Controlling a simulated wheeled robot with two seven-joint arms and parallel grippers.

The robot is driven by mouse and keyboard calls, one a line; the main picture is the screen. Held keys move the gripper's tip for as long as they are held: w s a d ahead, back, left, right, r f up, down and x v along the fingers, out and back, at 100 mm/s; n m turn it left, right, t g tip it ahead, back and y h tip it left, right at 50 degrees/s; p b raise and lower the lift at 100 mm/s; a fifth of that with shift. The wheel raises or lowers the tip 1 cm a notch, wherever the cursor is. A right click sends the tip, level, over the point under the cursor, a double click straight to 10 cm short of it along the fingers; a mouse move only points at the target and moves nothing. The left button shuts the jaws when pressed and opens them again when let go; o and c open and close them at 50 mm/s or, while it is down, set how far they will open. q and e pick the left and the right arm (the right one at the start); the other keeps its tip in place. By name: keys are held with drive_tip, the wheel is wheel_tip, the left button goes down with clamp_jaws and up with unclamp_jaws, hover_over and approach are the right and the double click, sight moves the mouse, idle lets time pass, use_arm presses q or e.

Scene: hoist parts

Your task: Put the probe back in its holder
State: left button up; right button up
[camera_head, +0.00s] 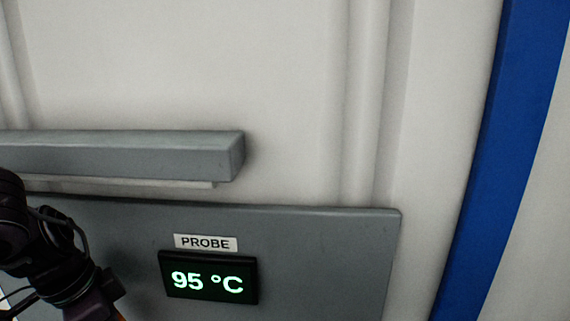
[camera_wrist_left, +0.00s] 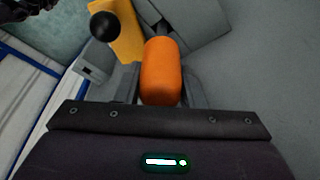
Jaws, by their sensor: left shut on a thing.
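My left gripper (camera_wrist_left: 160,84) is shut on the orange rounded handle of the probe (camera_wrist_left: 160,68), which stands between its two grey fingers in the left wrist view. The probe's tip is hidden. In the head view my left arm comes in at the lower left, with its fingers below the picture's edge. A grey panel (camera_head: 330,265) carries a PROBE label (camera_head: 206,243) and a dark display (camera_head: 208,278) reading 95 °C. I cannot make out the probe's holder for certain. My right gripper is not in view.
A grey horizontal bar (camera_head: 120,155) juts out above the panel, near my left arm. A yellow part (camera_wrist_left: 124,32) and a black ball (camera_wrist_left: 105,26) lie beyond the handle. A blue upright strip (camera_head: 510,130) runs along the right of the pale wall.

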use_arm(q)
drive_tip(key=shift+r+p, duration=0.3)
drive_tip(key=shift+r, duration=0.2)
wheel_tip(320, 180, up, 5)
drive_tip(key=shift+w+r+p, duration=0.1)
drive_tip(key=shift+p, duration=0.2)
drive_tip(key=shift+f, duration=0.2)
drive_tip(key=f, duration=0.3)
drive_tip(key=shift+s+d+f, duration=0.1)
drive_tip(key=shift+s+f, duration=0.1)
drive_tip(key=shift+f, duration=0.1)
wheel_tip(320, 180, down, 7)
drive_tip(key=b, duration=0.5)
drive_tip(key=shift+w+f, duration=0.15)
drive_tip(key=shift+v, duration=1.1)
drive_tip(key=shift+c, duration=0.4)
drive_tip(key=shift+r, duration=0.45)
